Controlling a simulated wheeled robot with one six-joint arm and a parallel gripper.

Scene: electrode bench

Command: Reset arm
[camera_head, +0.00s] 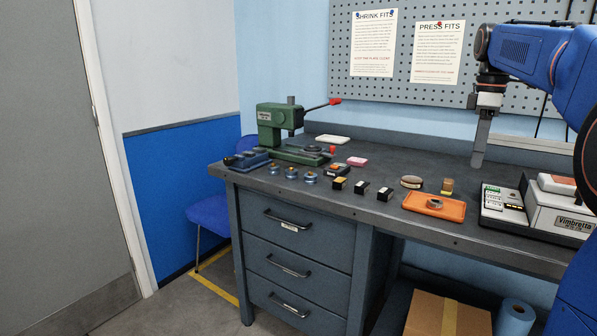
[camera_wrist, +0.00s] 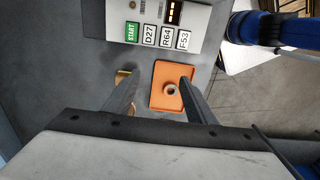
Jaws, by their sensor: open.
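My blue arm reaches in from the right in the head view. My gripper (camera_head: 479,160) hangs there pointing down over the back of the bench, to the right of the orange tray (camera_head: 436,213). In the wrist view my gripper (camera_wrist: 157,82) shows two fingers spread apart with nothing between them held. The orange tray (camera_wrist: 159,98) lies below the fingers, with a small metal ring (camera_wrist: 171,89) on it. The ring also shows on the tray in the head view (camera_head: 435,204).
A white machine (camera_head: 555,212) with a keypad stands right of the tray. A green press (camera_head: 280,135) with a red-knobbed lever is at the bench's left. Several small blocks and blue-and-metal parts lie along the front edge. A pegboard (camera_head: 400,45) rises behind.

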